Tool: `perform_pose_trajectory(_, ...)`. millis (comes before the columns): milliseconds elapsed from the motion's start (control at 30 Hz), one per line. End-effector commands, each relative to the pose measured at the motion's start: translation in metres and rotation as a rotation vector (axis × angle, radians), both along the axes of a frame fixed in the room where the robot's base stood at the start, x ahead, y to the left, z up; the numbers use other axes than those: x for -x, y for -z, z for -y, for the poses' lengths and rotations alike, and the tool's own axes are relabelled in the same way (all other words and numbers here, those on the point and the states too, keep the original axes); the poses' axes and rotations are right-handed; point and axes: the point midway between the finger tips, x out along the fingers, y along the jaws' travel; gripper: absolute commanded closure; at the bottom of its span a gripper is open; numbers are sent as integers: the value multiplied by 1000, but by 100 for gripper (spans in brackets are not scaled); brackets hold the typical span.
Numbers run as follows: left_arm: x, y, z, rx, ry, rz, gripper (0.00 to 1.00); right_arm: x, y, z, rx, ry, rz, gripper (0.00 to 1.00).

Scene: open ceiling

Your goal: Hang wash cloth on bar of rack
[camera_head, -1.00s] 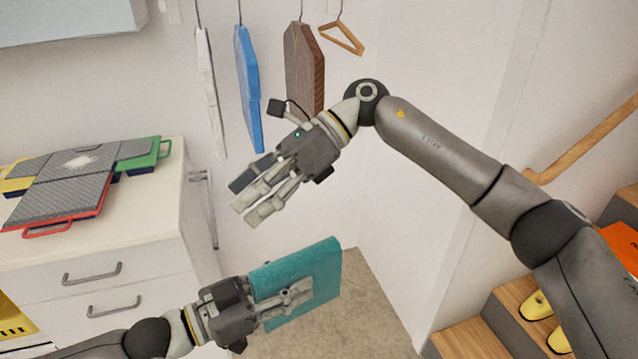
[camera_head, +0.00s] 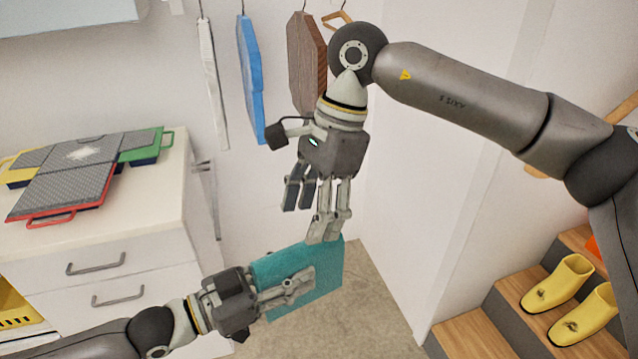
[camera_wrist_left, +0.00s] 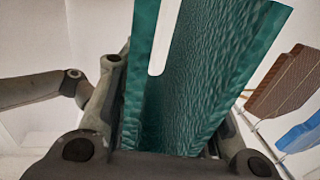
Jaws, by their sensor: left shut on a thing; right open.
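The teal wash cloth (camera_head: 328,262) is folded and hangs over the low middle of the head view; it fills the middle of the left wrist view (camera_wrist_left: 205,85) as two layers. My left gripper (camera_head: 292,287) is shut on it from the left. My right gripper (camera_head: 306,218) is open and points down just above the cloth's upper edge; I cannot tell whether its fingertips touch the cloth. A thin metal bar, perhaps the rack (camera_head: 213,200), shows at the cabinet's right side, apart from the cloth.
Blue (camera_head: 250,80) and brown (camera_head: 306,65) boards and a wooden hanger (camera_head: 335,19) hang on the back wall. Yellow boots (camera_head: 562,282) stand on wooden steps at right.

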Motion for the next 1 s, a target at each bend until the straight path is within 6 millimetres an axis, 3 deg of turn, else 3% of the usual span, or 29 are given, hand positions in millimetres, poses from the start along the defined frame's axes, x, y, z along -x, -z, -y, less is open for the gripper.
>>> perform_pose_trajectory(100,0,0,0,1,0,0,90,4,23,-6,1,-1,-3,41)
perform_pose_trajectory(300,0,0,0,1,0,0,90,7,48,-13,0,1,-2,41)
perform_pose_trajectory(767,0,0,0,1,0,0,90,8,59,-17,-2,2,-1,41)
perform_pose_trajectory(1000,0,0,0,1,0,0,90,8,59,-17,-2,1,-1,72)
